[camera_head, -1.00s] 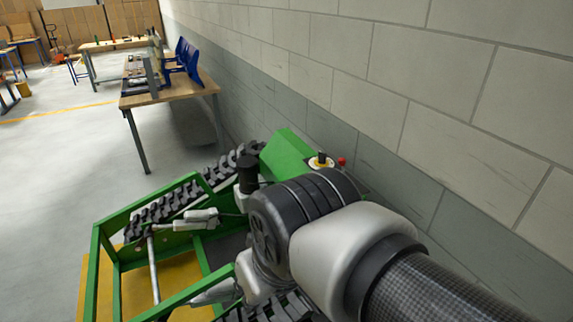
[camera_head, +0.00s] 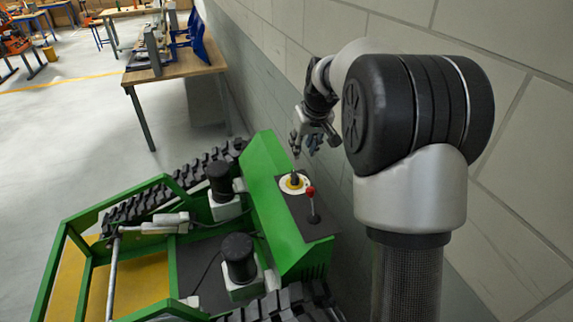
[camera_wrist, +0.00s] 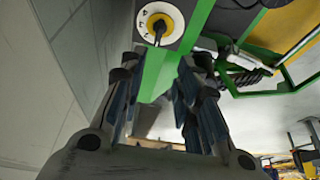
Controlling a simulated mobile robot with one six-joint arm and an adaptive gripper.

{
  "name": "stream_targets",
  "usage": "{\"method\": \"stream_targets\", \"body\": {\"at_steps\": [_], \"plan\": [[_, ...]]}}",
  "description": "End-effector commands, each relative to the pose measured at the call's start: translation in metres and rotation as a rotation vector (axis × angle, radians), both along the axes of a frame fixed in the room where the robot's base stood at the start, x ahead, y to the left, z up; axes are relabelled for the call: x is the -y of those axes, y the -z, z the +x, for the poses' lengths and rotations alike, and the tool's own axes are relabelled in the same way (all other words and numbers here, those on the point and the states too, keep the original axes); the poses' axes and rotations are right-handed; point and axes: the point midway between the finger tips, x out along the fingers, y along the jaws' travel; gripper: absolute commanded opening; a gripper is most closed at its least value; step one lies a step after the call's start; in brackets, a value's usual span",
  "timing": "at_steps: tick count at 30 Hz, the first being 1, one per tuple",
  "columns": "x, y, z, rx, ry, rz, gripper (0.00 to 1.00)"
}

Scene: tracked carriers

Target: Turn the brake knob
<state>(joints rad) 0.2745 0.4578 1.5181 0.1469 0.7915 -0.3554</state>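The brake knob (camera_head: 295,181) is a dark knob on a round white and yellow dial, on the dark panel of the green tracked carrier (camera_head: 262,178). In the wrist view the knob (camera_wrist: 159,27) is at the top, ahead of the fingertips and a little left of centre. My gripper (camera_head: 304,140) is above and just behind the knob in the head view. In the wrist view my gripper (camera_wrist: 158,75) has its fingers spread with nothing between them. The gap between fingertips and knob is hard to judge; no contact shows.
A red-topped lever (camera_head: 311,192) stands on the panel right beside the knob. The block wall (camera_head: 330,190) runs close behind the carrier. Black motor cylinders (camera_head: 238,255) rise from the carrier deck. A wooden table (camera_head: 175,68) stands farther back, with open floor to the left.

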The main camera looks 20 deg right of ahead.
Motion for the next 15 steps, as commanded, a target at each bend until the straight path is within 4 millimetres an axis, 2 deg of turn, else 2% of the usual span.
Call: {"method": "stream_targets", "body": {"at_steps": [5, 15], "plan": [[0.001, 0.021, 0.008, -0.003, 0.001, 0.0, 0.3], [0.001, 0.089, 0.036, -0.004, 0.001, 0.0, 0.3]]}}
